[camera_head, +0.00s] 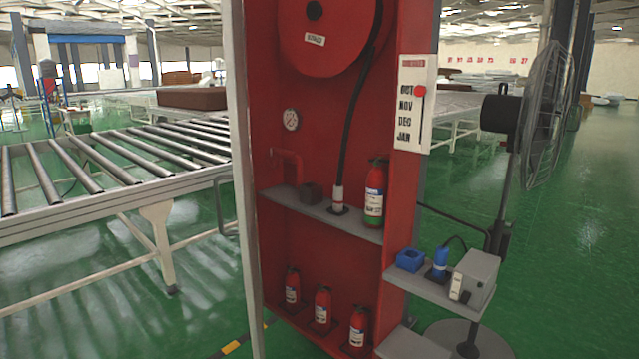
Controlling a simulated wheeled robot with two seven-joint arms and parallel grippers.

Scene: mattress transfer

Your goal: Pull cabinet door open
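The red cabinet (335,125) stands upright in the middle of the view, and its front is open to view. A narrow pale upright panel (243,150) runs along its left edge, seen almost edge-on. It looks like the door standing open, but I cannot see its face. A thin dark handle-like bar (219,205) sticks out to the left of this panel. Inside are a red hose reel (325,25), a gauge (291,119), and a fire extinguisher (375,195) on the shelf. Several smaller extinguishers (323,305) stand below. Neither gripper is in view.
A roller conveyor (120,165) stands close on the left. On the right are a side shelf (430,285) with blue items and a grey box, and a large standing fan (540,115). Green floor (590,260) is clear at the far right.

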